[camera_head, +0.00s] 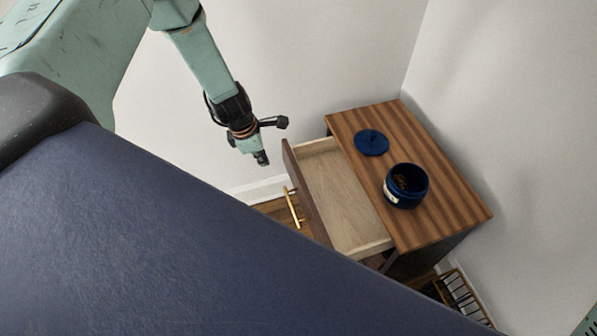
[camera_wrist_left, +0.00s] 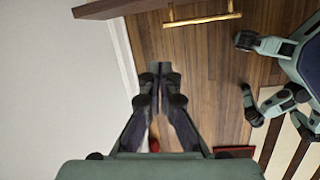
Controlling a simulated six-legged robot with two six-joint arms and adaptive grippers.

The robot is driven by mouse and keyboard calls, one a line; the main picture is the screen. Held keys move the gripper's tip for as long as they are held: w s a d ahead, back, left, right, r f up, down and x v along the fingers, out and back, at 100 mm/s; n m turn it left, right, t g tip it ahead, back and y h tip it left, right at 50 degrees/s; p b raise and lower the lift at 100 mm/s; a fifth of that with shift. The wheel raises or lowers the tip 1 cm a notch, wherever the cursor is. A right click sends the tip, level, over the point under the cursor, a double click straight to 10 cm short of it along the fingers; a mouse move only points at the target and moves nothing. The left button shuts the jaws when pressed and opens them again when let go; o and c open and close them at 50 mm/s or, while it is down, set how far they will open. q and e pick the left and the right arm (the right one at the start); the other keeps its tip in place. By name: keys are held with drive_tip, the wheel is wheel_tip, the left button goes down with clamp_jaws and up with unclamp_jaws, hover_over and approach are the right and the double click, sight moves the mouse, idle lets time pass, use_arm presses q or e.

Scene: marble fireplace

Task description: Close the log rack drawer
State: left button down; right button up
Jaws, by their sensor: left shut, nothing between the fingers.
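The log rack drawer (camera_head: 338,196) is pulled out from a wooden cabinet with a striped brown top (camera_head: 450,204). The drawer's inside is pale wood and looks empty. A brass handle (camera_head: 293,207) is on its dark front. My left gripper (camera_head: 262,158) is shut and empty, to the left of the drawer front and apart from it. In the left wrist view the closed fingertips (camera_wrist_left: 158,68) point toward the brass handle (camera_wrist_left: 202,19) and the drawer front (camera_wrist_left: 110,8) at the top, with a gap between. My right gripper cannot be made out.
A dark blue open jar (camera_head: 406,186) and a round blue lid (camera_head: 372,142) are on the cabinet top. White walls are close behind. Wooden floor (camera_wrist_left: 195,70) is clear below the gripper.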

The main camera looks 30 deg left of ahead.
use_arm(q)
drive_tip(key=shift+n+h, duration=0.3)
drive_tip(key=shift+n, duration=0.6)
drive_tip(key=shift+w+d+f+b, duration=0.75)
drive_tip(key=shift+d+f+b, duration=0.25)
drive_tip(key=shift+f+b, duration=0.55)
drive_tip(key=shift+w+d+f+b, duration=0.8)
drive_tip(key=shift+d+f+b, duration=0.15)
drive_tip(key=shift+f+b, duration=0.6)
drive_tip(key=shift+w+d+f+b, duration=0.75)
drive_tip(key=shift+d+f+b, duration=0.25)
drive_tip(key=shift+f+b, duration=0.5)
drive_tip(key=shift+f+g, duration=0.1)
drive_tip(key=shift+g, duration=0.2)
